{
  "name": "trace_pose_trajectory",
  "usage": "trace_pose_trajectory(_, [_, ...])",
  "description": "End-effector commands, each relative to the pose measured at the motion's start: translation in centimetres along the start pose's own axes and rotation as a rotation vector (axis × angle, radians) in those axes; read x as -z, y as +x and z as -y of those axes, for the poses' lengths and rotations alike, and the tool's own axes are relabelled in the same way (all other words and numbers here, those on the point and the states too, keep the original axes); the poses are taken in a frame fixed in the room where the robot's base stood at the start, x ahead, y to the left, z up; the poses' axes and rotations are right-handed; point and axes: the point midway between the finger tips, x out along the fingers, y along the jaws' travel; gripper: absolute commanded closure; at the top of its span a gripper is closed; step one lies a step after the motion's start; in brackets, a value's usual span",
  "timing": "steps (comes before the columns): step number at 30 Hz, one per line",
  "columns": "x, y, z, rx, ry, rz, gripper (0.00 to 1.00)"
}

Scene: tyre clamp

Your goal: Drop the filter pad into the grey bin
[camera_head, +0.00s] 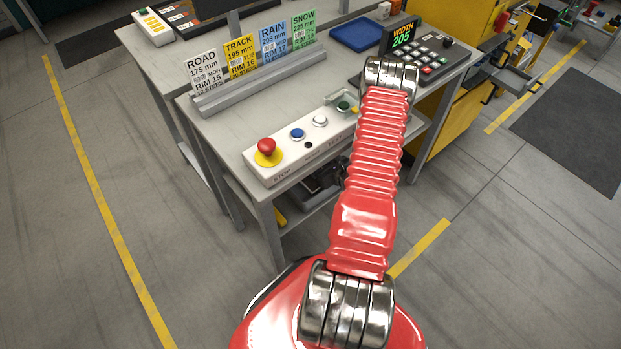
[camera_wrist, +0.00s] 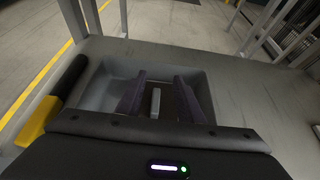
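In the wrist view my gripper (camera_wrist: 158,80) points down into the grey bin (camera_wrist: 96,94), a shallow box standing on a grey surface. Its two dark fingers are spread apart. A small pale upright-looking block (camera_wrist: 155,104), which looks like the filter pad, shows between the fingers with a gap on each side. It appears to be inside the bin; whether it touches the bin's floor I cannot tell.
A yellow and black tool (camera_wrist: 38,122) lies left of the bin. In the head view the bench (camera_head: 215,125) carries a button panel (camera_head: 308,138), upright cards (camera_head: 242,58), a keypad console (camera_head: 425,55) and a blue tray (camera_head: 357,34). Bench legs stand close by.

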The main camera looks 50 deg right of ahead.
Motion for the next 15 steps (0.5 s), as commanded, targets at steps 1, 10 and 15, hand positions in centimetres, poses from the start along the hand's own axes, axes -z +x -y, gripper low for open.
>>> trace_pose_trajectory(1, [0.0, 0.0, 0.0, 0.000, 0.000, 0.000, 0.66])
trace_pose_trajectory(10, [0.0, -0.4, 0.0, 0.000, 0.001, -0.001, 0.66])
trace_pose_trajectory(15, [0.1, -2.0, 0.1, 0.002, 0.002, -0.001, 0.66])
